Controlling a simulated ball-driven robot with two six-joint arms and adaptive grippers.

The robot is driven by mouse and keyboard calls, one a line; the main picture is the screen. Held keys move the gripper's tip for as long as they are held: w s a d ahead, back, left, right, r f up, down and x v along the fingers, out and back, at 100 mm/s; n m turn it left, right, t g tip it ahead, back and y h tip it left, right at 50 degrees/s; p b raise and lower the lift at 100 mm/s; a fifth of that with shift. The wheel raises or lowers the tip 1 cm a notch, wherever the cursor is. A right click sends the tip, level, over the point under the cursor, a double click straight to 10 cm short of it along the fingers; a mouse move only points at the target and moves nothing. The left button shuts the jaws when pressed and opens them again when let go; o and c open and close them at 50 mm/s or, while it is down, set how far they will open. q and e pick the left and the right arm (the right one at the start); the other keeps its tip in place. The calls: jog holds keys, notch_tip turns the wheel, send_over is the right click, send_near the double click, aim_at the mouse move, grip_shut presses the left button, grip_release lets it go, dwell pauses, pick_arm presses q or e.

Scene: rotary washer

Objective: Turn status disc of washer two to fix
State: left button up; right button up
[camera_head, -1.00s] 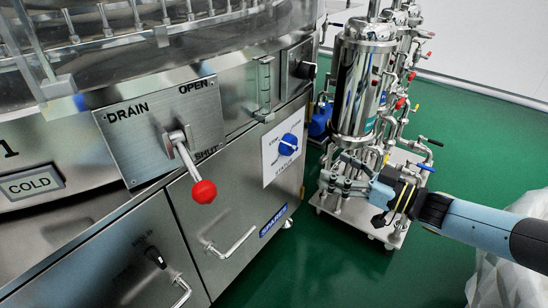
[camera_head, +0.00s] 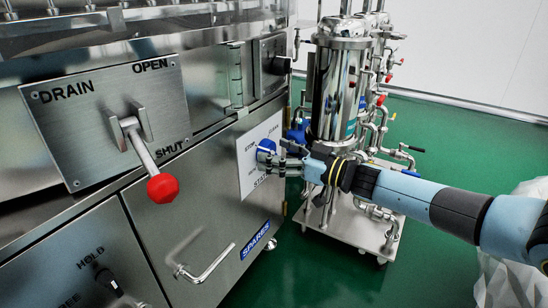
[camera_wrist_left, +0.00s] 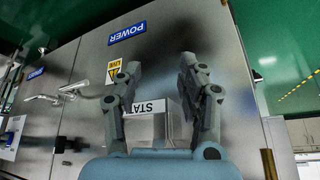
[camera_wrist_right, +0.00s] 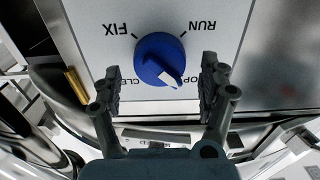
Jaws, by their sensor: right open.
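The status disc is a blue round knob (camera_head: 265,150) with a white pointer on a white label plate (camera_head: 246,185) on the steel front. It also shows in the right wrist view (camera_wrist_right: 153,55), where FIX is upper left and RUN upper right. The white pointer points to the lower right, towards a partly hidden label. My right gripper (camera_head: 281,161) is at the disc; in the right wrist view its open fingers stand on either side of it, apparently not gripping. My left gripper (camera_wrist_left: 158,75) shows only in the left wrist view, open and empty before a steel panel marked POWER.
A red-ended DRAIN lever (camera_head: 162,187) on a metal plate is left of the disc. A steel door handle (camera_head: 206,264) and a blue SPARES label (camera_head: 255,239) are below. A steel vessel on a wheeled cart (camera_head: 368,235) stands behind my right arm. Green floor is open at the lower middle.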

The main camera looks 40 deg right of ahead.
jog(key=shift+w+a, duration=0.15)
jog(key=shift+w, duration=0.35)
pick_arm(q)
jog(key=shift+w+f, duration=0.1)
jog(key=shift+f, duration=0.15)
pick_arm(e)
jog(key=c, duration=1.1)
jog(key=shift+c, duration=0.2)
